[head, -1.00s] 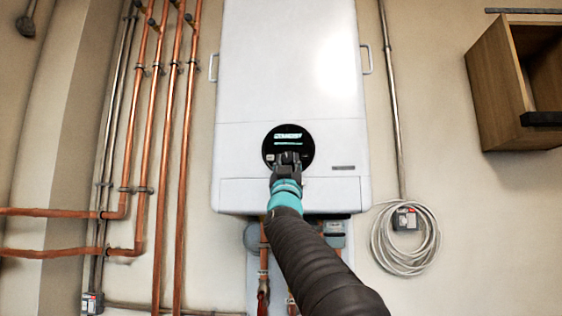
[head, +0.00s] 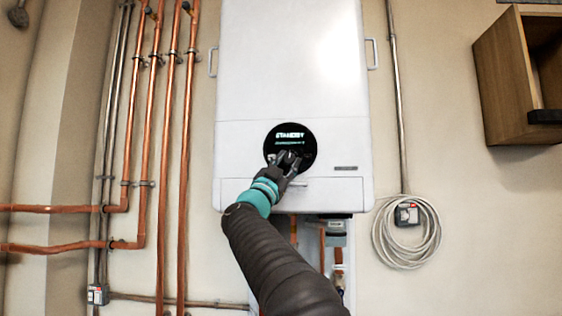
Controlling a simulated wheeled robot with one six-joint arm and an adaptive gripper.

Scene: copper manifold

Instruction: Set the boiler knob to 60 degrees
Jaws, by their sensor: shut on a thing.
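The white boiler (head: 292,65) hangs on the wall in the middle of the head view. Its round black control panel (head: 276,141) shows green text that looks like "STANDBY" over a smaller line that I cannot read. My gripper (head: 289,160) is at the lower part of this panel, shut on the boiler knob. The knob itself is mostly hidden by the fingers, so its angle cannot be read. My arm comes up from below, with the wrist tilted to the lower left of the panel.
Several copper pipes (head: 167,150) run up the wall at left. A coiled grey cable (head: 381,237) hangs at right below a wall conduit. An open wooden cabinet (head: 497,90) is at upper right. Pipes and a small grey box (head: 337,226) sit under the boiler.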

